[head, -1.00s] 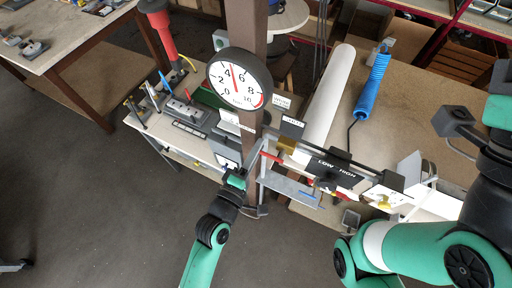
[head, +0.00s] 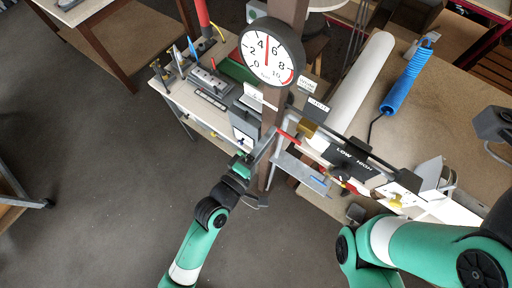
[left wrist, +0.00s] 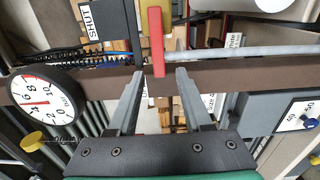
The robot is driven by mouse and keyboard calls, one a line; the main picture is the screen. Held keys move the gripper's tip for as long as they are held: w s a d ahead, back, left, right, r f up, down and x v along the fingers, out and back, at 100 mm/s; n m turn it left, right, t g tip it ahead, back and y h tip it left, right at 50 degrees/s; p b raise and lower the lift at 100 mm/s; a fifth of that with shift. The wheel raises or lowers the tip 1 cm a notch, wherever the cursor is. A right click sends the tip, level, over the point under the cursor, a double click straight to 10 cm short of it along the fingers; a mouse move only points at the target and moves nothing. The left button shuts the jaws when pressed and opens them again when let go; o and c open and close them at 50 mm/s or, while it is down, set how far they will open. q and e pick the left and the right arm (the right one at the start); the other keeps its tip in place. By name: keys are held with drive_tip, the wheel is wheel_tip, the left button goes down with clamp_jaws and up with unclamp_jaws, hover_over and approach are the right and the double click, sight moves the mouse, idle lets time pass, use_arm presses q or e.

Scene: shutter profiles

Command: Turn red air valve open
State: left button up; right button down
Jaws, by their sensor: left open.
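The red valve handle (left wrist: 156,38) is a flat red bar in the left wrist view. Its lower end lies between the two open fingers of my left gripper (left wrist: 158,76), with gaps to both sides. In the head view the red handle (head: 288,137) is small and lies just beyond the fingertips of my left gripper (head: 272,137), beside the brown post. I cannot tell whether a finger touches it. A SHUT label (left wrist: 91,20) stands left of the handle in the left wrist view.
A round pressure gauge (head: 271,53) hangs on the brown post (head: 293,12), its needle between 4 and 6. A LOW/HIGH box (head: 354,162) sits to the right. A blue coiled hose (head: 405,80) and a white roll (head: 358,85) lie on the bench. Open floor is at lower left.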

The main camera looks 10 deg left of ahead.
use_arm(q)
drive_tip(key=v, duration=0.7)
drive_tip(key=shift+s, duration=0.3)
drive_tip(key=shift+a, duration=0.2)
